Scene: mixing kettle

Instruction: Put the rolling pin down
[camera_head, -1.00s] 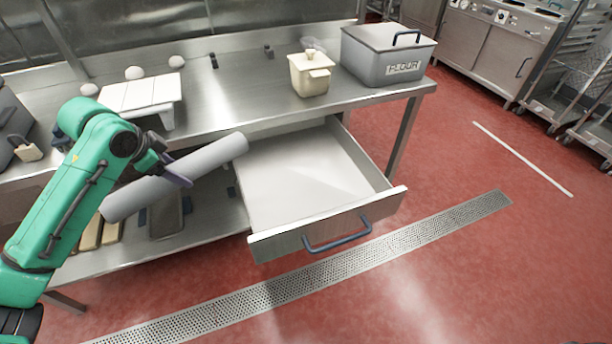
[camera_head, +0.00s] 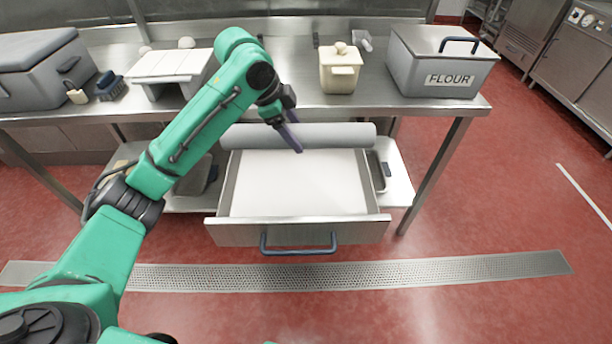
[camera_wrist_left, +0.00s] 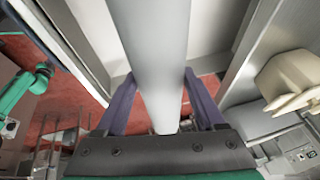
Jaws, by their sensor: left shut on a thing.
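The rolling pin (camera_head: 335,135) is a long grey cylinder, lying level across the back of the open drawer (camera_head: 298,185) in the head view. My left gripper (camera_head: 290,138) is shut on it near its middle. In the left wrist view the rolling pin (camera_wrist_left: 158,60) runs between the two purple fingers of the left gripper (camera_wrist_left: 158,105). The drawer's pale floor shows on both sides of it there. Whether the pin touches the drawer is not clear. The drawer looks empty. My right gripper is not in view.
The steel table (camera_head: 300,92) stands above the drawer. A lower shelf (camera_head: 400,175) lies beside the drawer.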

